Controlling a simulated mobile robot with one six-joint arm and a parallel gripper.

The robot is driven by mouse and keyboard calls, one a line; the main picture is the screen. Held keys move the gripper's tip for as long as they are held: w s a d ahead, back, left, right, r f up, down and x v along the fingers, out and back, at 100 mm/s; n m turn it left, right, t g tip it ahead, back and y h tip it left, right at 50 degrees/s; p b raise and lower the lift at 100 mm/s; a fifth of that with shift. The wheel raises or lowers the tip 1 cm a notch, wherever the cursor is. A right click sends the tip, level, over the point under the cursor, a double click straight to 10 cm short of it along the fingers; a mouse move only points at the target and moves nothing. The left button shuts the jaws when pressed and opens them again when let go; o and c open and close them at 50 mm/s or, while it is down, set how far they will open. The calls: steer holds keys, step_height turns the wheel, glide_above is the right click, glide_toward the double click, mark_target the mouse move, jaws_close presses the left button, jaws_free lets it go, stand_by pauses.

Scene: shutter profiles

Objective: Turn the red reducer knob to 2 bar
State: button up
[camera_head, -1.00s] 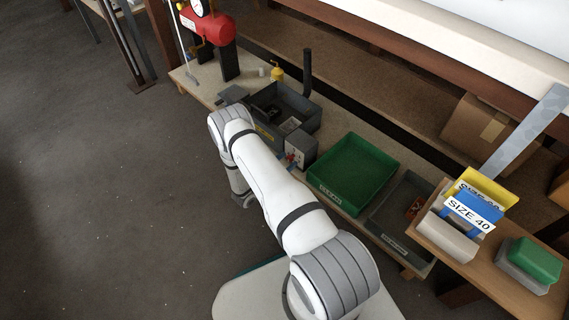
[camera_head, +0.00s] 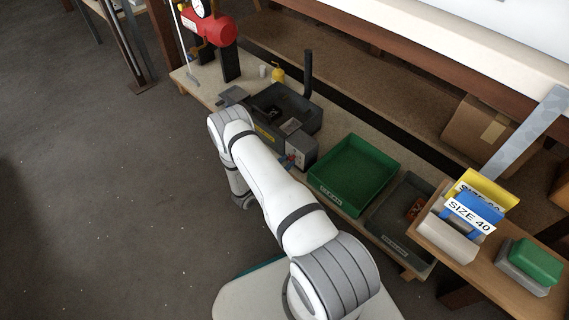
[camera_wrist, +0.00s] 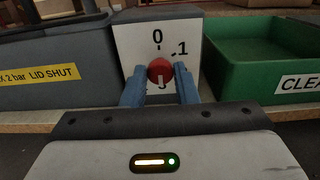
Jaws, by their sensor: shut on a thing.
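The red reducer knob (camera_wrist: 160,69) sits on the pale front face of a grey box (camera_wrist: 188,38) in the wrist view. The face has a 0 above the knob and a 1 to its right; a mark below the knob is partly hidden. A pale line shows on the knob's lower part. My gripper (camera_wrist: 160,74) has its two blue fingers shut on the knob from either side. In the head view the box (camera_head: 300,148) stands at the bench's front edge, with my arm reaching to it and the knob mostly hidden.
A dark grey tank (camera_wrist: 55,68) labelled "2 bar LID SHUT" is just left of the box. A green bin (camera_wrist: 262,88) is close on its right. A red machine (camera_head: 207,30) stands at the bench's far end. The floor left of my arm is clear.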

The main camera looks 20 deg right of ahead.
steer(key=shift+s+d+n, duration=0.1)
steer(key=shift+d+n, duration=0.2)
steer(key=shift+n, duration=0.1)
steer(key=shift+f+n+b, duration=0.1)
steer(key=shift+n+b, duration=0.35)
steer(key=shift+n, duration=0.25)
steer(key=n, duration=0.3)
steer(key=shift+n+b, duration=0.3)
steer(key=shift+b, duration=0.1)
steer(key=n, duration=0.5)
steer(key=shift+n+b, duration=0.3)
steer(key=shift+b, duration=0.1)
steer(key=o, duration=1)
steer(key=shift+a, duration=0.15)
steer(key=shift+c, duration=0.2)
